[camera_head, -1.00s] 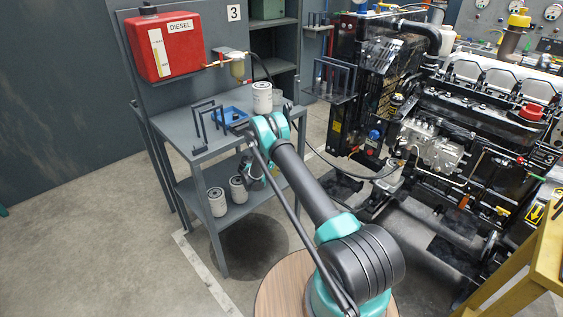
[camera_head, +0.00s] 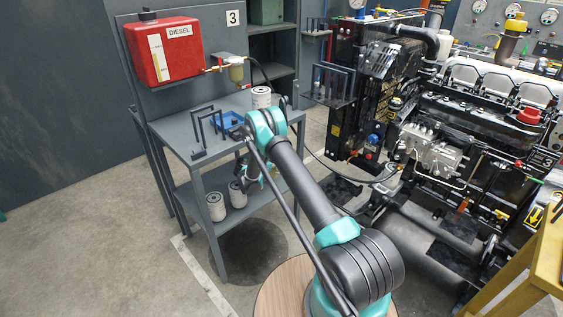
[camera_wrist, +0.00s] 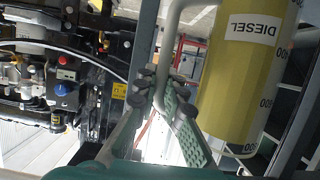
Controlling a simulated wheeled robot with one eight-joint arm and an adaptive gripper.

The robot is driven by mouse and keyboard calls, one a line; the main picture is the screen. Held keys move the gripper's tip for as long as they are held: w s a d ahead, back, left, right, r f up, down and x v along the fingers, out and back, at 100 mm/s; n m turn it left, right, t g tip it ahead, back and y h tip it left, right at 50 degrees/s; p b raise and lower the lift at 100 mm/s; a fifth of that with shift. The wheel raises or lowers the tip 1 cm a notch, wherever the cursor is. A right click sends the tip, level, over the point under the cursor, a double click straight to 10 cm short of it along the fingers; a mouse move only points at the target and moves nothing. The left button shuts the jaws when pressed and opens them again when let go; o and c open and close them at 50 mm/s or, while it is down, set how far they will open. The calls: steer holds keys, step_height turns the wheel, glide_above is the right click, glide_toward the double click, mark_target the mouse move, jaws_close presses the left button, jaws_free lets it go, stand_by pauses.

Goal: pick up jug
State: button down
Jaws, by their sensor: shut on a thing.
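The jug (camera_wrist: 244,75) fills the right of the wrist view. It is see-through, holds yellow fluid, and has a DIESEL label and volume marks. Its pale handle (camera_wrist: 172,38) runs down along its left side. My gripper (camera_wrist: 160,88) is shut on the handle, with the jug body beside the fingers. In the head view, my arm hides most of my gripper at the grey work stand, and I cannot make out the jug there. Whether the jug is clear of its support cannot be told.
The grey stand (camera_head: 176,133) has a red diesel tank (camera_head: 163,50) above it. A white filter (camera_head: 261,97) and dark frames stand on its top. More filters (camera_head: 216,206) stand on the lower shelf. A large engine (camera_head: 455,120) is at right. Floor at left is clear.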

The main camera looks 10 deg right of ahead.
steer(key=s+a, duration=0.3)
steer(key=s, duration=0.4)
steer(key=s+a, duration=0.3)
steer(key=s, duration=0.3)
steer(key=shift+s+a, duration=0.35)
steer(key=shift+s, duration=0.1)
stand_by(0.3)
steer(key=shift+s, duration=0.1)
